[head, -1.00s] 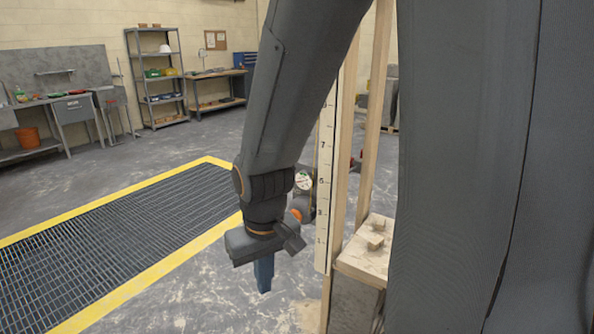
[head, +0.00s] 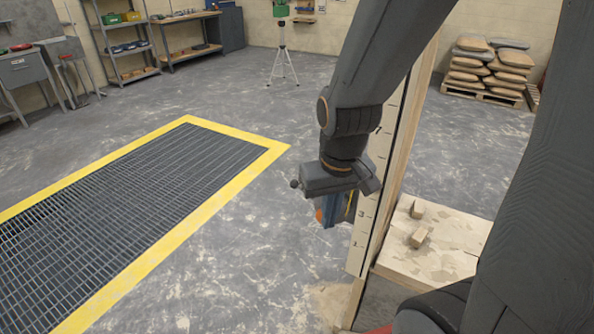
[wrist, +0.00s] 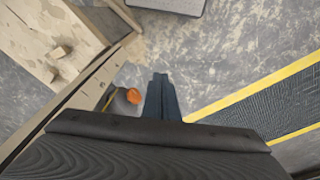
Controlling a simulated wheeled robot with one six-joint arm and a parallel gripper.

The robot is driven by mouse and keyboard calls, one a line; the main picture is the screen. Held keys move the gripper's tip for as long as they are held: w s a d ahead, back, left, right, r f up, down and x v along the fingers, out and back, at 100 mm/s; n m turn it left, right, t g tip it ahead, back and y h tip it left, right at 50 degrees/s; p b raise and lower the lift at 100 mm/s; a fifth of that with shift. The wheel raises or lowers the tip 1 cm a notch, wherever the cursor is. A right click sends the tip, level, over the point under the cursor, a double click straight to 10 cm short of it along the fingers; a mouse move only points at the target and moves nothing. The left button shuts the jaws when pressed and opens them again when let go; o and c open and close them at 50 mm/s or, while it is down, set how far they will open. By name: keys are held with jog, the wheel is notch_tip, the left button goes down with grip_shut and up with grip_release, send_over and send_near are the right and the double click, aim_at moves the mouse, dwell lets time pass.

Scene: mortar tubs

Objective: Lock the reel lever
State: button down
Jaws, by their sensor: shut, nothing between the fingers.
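My gripper (head: 328,222) points down beside the number-marked board (head: 376,190), its blue-grey fingers shut and empty. In the wrist view its fingertips (wrist: 160,78) are together, over bare floor. The reel shows in the wrist view as a dark rounded body (wrist: 119,107) with an orange part (wrist: 133,96), just left of the fingers and close to the board. In the head view my gripper hides most of the reel; a bit of orange (head: 319,215) shows at the fingers' left edge. I cannot make out the lever's position or whether anything touches.
A wooden bench top (head: 440,245) with small wood blocks (head: 419,237) stands right of the board. A yellow-edged floor grating (head: 130,190) lies at left. A tripod (head: 281,55) and stacked bags (head: 490,65) stand at the back. The floor between grating and board is clear.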

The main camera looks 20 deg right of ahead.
jog(key=shift+w, duration=0.1)
notch_tip(320, 180, up, 3)
jog(key=m+b, duration=0.3)
jog(key=m, duration=0.6)
send_over(295, 182)
jog(key=s, duration=0.3)
jog(key=shift+d+t, duration=0.3)
jog(key=shift+t, duration=0.1)
jog(key=f+p, duration=0.1)
jog(key=f, duration=0.3)
jog(key=w+f+p, duration=0.1)
jog(key=f, duration=0.4)
jog(key=w+f+p, duration=0.1)
jog(key=f, duration=0.3)
jog(key=shift+w+a+f+p, duration=0.2)
jog(key=shift+a+f+p, duration=0.1)
jog(key=shift+f+p, duration=0.1)
jog(key=shift+f, duration=0.1)
